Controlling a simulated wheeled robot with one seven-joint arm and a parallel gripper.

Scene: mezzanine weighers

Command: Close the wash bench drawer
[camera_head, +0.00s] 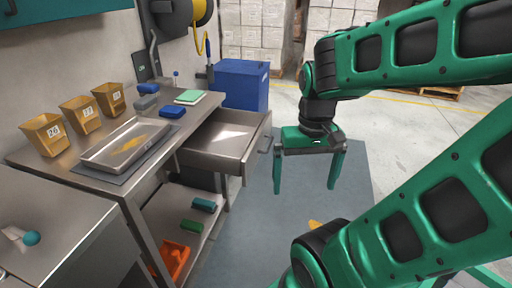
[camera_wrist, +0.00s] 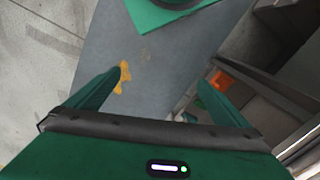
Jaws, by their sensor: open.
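The wash bench (camera_head: 160,146) is a metal bench on the left in the head view. A handle (camera_head: 264,144) is on the drawer's front face. My gripper (camera_head: 304,188) hangs fingers down to the right of the drawer front, apart from it, over the floor mat. Its two green fingers are spread with nothing between them. In the wrist view my gripper (camera_wrist: 160,88) shows its open fingers above the mat, and part of the bench's lower shelf area is at the right.
On the bench stand a metal tray (camera_head: 92,160), several gold numbered bins (camera_head: 82,114) and blue blocks (camera_head: 173,112). A blue box (camera_head: 240,84) stands behind the drawer. An orange bin (camera_head: 172,258) is on the lower shelf. The grey mat (camera_head: 262,220) beside the bench is mostly clear.

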